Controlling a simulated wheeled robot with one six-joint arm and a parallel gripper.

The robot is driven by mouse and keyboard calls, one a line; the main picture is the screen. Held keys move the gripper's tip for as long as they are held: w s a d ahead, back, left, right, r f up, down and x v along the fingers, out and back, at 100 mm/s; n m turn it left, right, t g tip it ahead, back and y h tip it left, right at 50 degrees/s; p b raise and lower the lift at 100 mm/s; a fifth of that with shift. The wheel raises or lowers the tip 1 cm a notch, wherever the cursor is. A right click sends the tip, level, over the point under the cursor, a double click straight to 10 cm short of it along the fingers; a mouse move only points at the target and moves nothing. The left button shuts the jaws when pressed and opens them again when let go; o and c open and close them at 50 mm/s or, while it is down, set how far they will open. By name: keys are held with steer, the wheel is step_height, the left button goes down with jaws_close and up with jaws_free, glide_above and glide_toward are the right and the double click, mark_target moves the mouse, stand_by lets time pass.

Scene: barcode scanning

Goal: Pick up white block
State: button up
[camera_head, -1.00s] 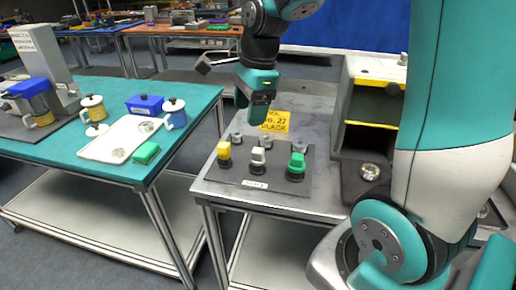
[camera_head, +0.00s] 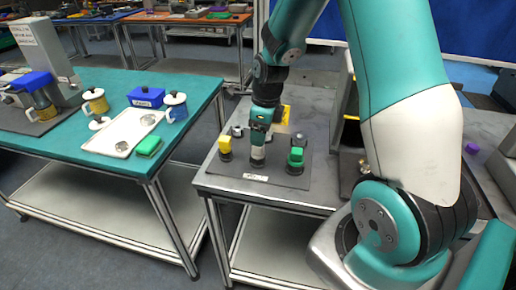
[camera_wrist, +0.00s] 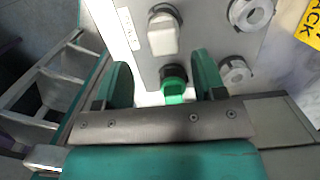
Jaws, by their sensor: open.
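The white block (camera_head: 258,153) stands upright on a dark round base in the middle of the front row on a grey plate (camera_head: 226,172). My gripper (camera_head: 260,142) is right above it in the head view, its lower end hiding the block's top. In the wrist view the white block (camera_wrist: 163,36) lies just ahead of the open fingertips (camera_wrist: 162,62), with nothing held. The green block (camera_wrist: 174,88) shows between the fingers in that view, but lower down. I cannot tell whether a finger touches either block.
A yellow block (camera_head: 225,144) stands left of the white one and the green block right of it. Grey round pieces (camera_wrist: 250,13) stand behind. A yellow sign (camera_wrist: 311,22) lies farther back. A teal table (camera_head: 100,165) with a white tray (camera_head: 97,146) is at left.

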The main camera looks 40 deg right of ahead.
mark_target(258, 150)
steer(key=shift+w+f+p, duration=0.25)
steer(key=shift+f+p, duration=0.15)
steer(key=shift+f, duration=0.95)
steer(key=shift+w+f+p, duration=0.2)
steer(key=shift+f+p, duration=0.2)
steer(key=shift+f, duration=0.95)
steer(key=c, duration=1)
